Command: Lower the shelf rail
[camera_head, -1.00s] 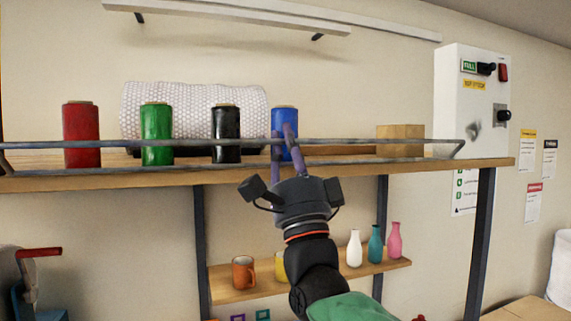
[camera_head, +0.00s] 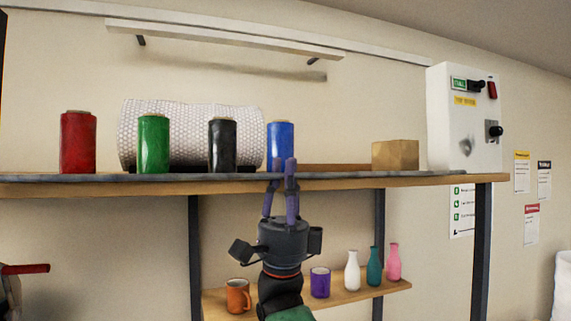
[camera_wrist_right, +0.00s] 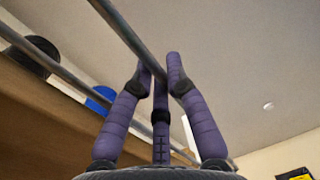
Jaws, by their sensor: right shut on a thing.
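The shelf rail (camera_head: 400,174) is a thin grey bar. In the head view it runs low along the front edge of the upper shelf (camera_head: 430,183), level with the board. My right gripper (camera_head: 283,170) reaches up from below, its purple fingers shut on the rail in front of the blue spool (camera_head: 280,138). In the right wrist view the rail (camera_wrist_right: 128,36) passes diagonally between the fingertips of my right gripper (camera_wrist_right: 160,75). My left gripper is not in view.
Red (camera_head: 78,143), green (camera_head: 153,145) and black (camera_head: 222,146) spools, a bubble-wrap roll (camera_head: 190,125) and a cardboard box (camera_head: 395,155) stand on the upper shelf. An orange mug (camera_head: 238,296), purple mug (camera_head: 320,283) and vases (camera_head: 352,272) stand below. A wall control box (camera_head: 462,120) is at right.

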